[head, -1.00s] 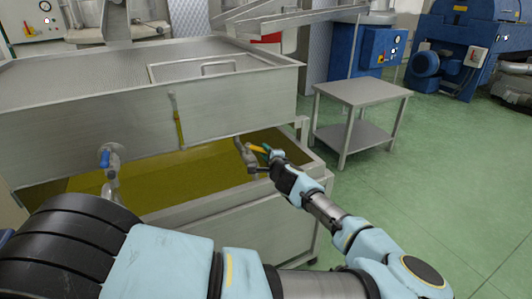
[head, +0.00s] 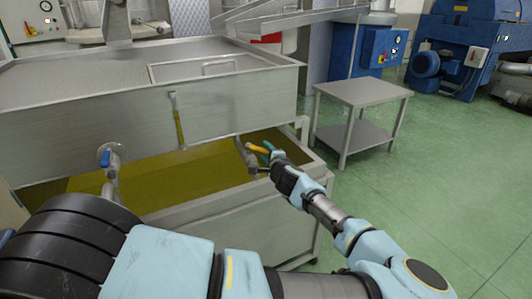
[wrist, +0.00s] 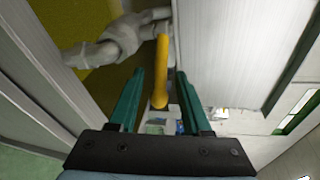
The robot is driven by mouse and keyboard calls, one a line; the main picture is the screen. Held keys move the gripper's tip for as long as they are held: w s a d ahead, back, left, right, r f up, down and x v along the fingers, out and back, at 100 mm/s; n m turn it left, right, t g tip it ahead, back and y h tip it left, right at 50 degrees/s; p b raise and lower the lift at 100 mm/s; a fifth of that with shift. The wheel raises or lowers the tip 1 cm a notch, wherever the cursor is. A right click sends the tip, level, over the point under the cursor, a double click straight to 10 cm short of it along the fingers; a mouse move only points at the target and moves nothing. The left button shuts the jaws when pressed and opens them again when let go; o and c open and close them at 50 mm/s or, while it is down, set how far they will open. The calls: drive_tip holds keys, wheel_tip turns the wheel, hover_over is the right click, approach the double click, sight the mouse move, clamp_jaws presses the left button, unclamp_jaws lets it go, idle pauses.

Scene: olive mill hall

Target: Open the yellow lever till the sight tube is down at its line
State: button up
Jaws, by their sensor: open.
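The yellow lever (head: 259,149) sits on a grey valve and spout at the right end of the steel tank's front wall. It also shows in the wrist view (wrist: 161,72), where it runs between the two green fingers of my gripper (wrist: 157,88). My gripper (head: 268,152) is open around the lever; I cannot tell whether either finger touches it. The sight tube (head: 178,120) stands upright on the tank front, with yellow liquid in its lower part. Its line is too small to make out.
A blue-handled valve (head: 105,158) is on the left of the tank front. A lower trough (head: 225,208) holding yellow-green liquid lies under the spouts. A steel side table (head: 362,92) stands to the right, with open green floor beyond.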

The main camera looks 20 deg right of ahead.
drive_tip(key=b+v, duration=0.2)
drive_tip(key=v, duration=0.8)
drive_tip(key=shift+s, duration=0.15)
drive_tip(key=shift+d, duration=0.1)
